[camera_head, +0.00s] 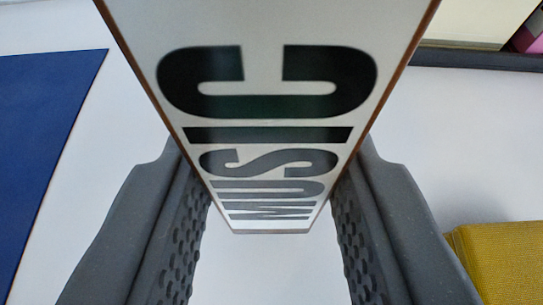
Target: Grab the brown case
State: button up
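The brown case (272,150) has a white spine with the black word MUSIC and thin brown edges. It fills the middle of the view and runs from the top edge down between the fingers. My gripper (272,165) has one grey ridged finger on each side of the case. Both finger pads meet the case's side edges with no visible gap, so it appears shut on the case. The far parts of the fingers are partly hidden behind the case.
A dark blue flat thing (40,130) lies at the left. A yellow thing (495,260) is at the lower right, close to the right finger. A cream and a pink thing (530,38) stand at the upper right above a dark edge. The white surface between is clear.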

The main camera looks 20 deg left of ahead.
jog(key=s+d+b, duration=0.1)
jog(key=s+b, duration=0.1)
jog(key=s, duration=0.6)
jog(key=shift+s+r, duration=0.15)
jog(key=shift+r, duration=0.15)
jog(key=shift+s+b, duration=0.15)
jog(key=shift+b, duration=0.6)
